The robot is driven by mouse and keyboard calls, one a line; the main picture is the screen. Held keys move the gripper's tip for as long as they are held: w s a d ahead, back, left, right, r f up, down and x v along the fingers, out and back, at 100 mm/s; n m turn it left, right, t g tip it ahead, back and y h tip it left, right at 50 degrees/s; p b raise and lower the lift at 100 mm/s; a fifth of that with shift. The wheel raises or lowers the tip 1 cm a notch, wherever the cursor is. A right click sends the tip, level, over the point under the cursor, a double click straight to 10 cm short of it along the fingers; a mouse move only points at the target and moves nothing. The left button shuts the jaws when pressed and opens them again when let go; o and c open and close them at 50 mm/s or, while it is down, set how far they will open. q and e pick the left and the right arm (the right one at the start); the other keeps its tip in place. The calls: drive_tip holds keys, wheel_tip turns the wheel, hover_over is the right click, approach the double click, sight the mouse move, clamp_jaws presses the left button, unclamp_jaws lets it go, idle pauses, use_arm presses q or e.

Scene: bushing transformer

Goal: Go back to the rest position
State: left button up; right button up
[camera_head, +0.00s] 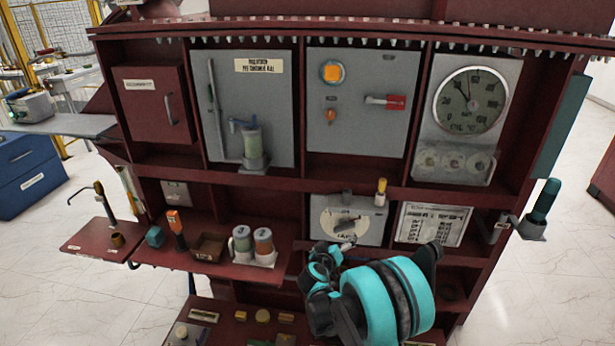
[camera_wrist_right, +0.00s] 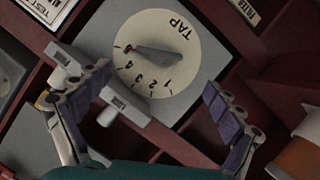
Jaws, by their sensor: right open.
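My right gripper (camera_head: 335,250) is in front of the lower middle of the dark red cabinet (camera_head: 270,176), its teal arm coming up from the bottom. In the right wrist view its two fingers (camera_wrist_right: 158,92) are spread apart with nothing between them. They face the grey plate with the round white TAP dial (camera_wrist_right: 165,50), which also shows in the head view (camera_head: 328,222). The dial's dark pointer (camera_wrist_right: 155,54) lies across the dial, apart from the fingers. The gripper's arm hides part of the lower shelves. My left gripper is not in view.
A shelf (camera_head: 215,258) left of the gripper holds two jars (camera_head: 263,245), a brown box (camera_head: 208,246) and an orange-topped tool (camera_head: 176,228). A printed chart (camera_head: 433,224) is right of the dial. A teal-handled part (camera_head: 541,208) sticks out at the cabinet's right side.

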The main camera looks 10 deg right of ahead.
drive_tip(key=s+d+r+m+g+y, duration=0.1)
drive_tip(key=s+d+r+g, duration=0.1)
drive_tip(key=s+r, duration=0.45)
drive_tip(key=s+d+r+g+y, duration=0.1)
drive_tip(key=s+r, duration=0.2)
drive_tip(key=s, duration=0.7)
drive_tip(key=s+a+f+g+y, duration=0.1)
drive_tip(key=s+a+y, duration=0.1)
drive_tip(key=s, duration=0.9)
drive_tip(key=s+a+g+y, duration=0.1)
drive_tip(key=s+a+y, duration=0.1)
drive_tip(key=s, duration=0.8)
drive_tip(key=shift+s+f, duration=0.35)
drive_tip(key=shift+s, duration=0.05)
drive_tip(key=shift+a, duration=0.1)
